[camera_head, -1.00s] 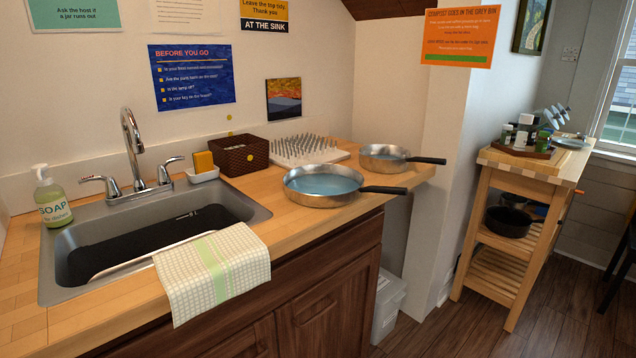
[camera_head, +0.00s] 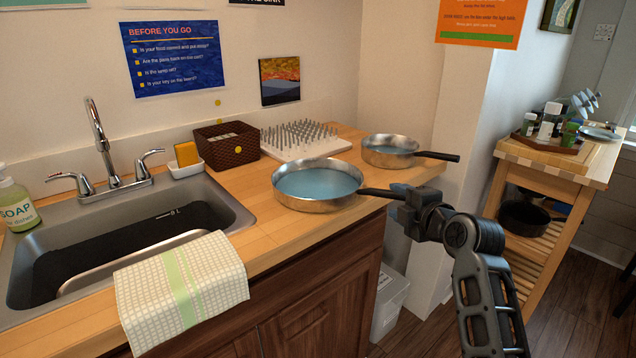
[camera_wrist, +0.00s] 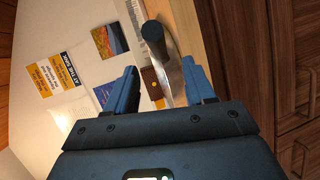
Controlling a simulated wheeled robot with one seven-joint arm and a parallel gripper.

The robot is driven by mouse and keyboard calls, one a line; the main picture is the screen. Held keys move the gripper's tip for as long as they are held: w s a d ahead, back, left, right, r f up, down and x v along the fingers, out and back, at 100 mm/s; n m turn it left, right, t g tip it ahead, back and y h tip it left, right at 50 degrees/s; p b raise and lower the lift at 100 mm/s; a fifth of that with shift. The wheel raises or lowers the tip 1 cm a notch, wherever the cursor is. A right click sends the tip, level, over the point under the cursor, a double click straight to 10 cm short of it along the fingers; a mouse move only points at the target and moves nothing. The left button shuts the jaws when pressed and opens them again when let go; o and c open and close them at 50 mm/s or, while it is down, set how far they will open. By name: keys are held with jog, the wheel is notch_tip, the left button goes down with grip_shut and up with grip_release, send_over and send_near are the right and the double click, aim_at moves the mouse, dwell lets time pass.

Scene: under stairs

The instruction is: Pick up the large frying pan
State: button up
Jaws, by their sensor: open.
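The large frying pan (camera_head: 318,200) is steel with a blue-grey inside and a dark handle. It rests on the wooden counter right of the sink, its handle pointing right over the front edge. My gripper (camera_head: 402,204) is at the handle's outer end. In the wrist view, my gripper (camera_wrist: 160,84) is open, with one finger on each side of the picture. The dark handle end (camera_wrist: 153,33) shows between and above the fingers there; I cannot tell whether it touches them. A smaller pan (camera_head: 390,156) sits behind, to the right.
The sink (camera_head: 235,205) and a checked towel (camera_head: 185,285) are on the left. A spiked drying rack (camera_head: 300,145) and brown basket (camera_head: 232,158) stand behind the pan. A wooden cart (camera_head: 555,165) stands right. A bin (camera_head: 388,300) is below the counter's end.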

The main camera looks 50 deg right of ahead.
aim_at(385, 194)
jog(key=x, duration=0.3)
jog(key=shift+d+r+p, duration=0.15)
jog(key=shift+d+p, duration=0.05)
jog(key=shift+p, duration=0.15)
jog(key=shift+f+p+x, duration=0.2)
jog(key=shift+p+x, duration=0.4)
jog(key=shift+x, duration=1.8)
jog(key=shift+a, duration=0.15)
jog(key=shift+c, duration=0.4)
grip_shut()
jog(key=shift+r, duration=0.15)
